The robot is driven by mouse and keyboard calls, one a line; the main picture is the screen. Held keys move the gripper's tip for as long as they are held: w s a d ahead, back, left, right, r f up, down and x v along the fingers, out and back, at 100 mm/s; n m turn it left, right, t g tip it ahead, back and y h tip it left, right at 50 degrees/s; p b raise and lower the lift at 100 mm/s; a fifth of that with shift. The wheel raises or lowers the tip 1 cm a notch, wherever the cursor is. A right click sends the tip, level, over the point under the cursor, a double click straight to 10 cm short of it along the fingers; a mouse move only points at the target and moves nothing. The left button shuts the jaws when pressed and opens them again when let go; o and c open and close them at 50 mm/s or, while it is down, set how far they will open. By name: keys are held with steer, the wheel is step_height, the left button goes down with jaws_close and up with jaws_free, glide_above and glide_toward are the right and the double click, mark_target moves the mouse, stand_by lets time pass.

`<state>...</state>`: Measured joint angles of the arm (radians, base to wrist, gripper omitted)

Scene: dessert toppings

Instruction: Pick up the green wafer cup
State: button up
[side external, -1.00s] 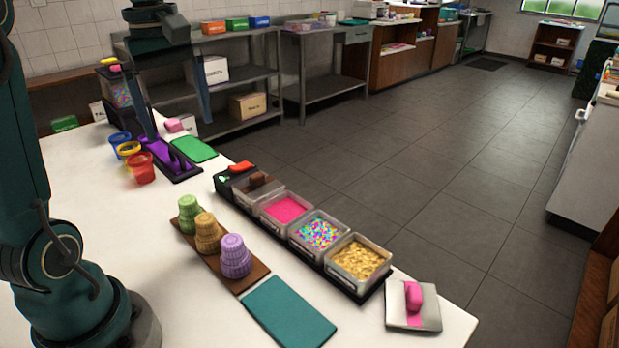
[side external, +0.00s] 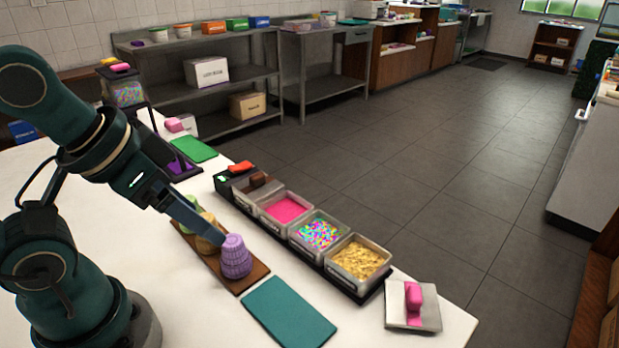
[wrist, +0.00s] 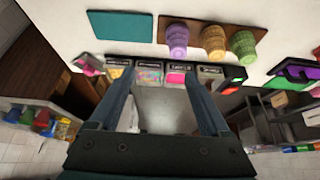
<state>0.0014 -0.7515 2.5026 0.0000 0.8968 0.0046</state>
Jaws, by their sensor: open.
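The green wafer cup (wrist: 243,46) stands on the brown board (wrist: 213,21), at the right end of the row of cups in the wrist view. In the side external view the green cup (side external: 187,202) is partly hidden by my gripper (side external: 213,233). The tan wafer cup (wrist: 214,40) stands in the middle and the purple wafer cup (wrist: 177,41) at the other end. My gripper is open and empty. In the side external view its fingers overlap the tan cup and its tip appears close to the purple cup; I cannot tell whether they touch.
A black tray with topping bins, including pink (side external: 286,208), sprinkles (side external: 319,233) and gold flakes (side external: 357,260), lies beside the board. A teal mat (side external: 289,312) lies in front. A pink-handled block (side external: 413,298) sits near the table corner.

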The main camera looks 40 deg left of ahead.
steer(key=shift+r, duration=0.1)
step_height(320, 180, up, 5)
steer(key=w+a+n+g, duration=0.2)
steer(key=w+a+g, duration=0.1)
steer(key=a, duration=0.7)
steer(key=w+a+n+g, duration=0.2)
steer(key=w+a+g, duration=0.1)
steer(key=a, duration=0.6)
step_height(320, 180, down, 20)
steer(key=shift+d+r, duration=0.1)
steer(key=c, duration=0.8)
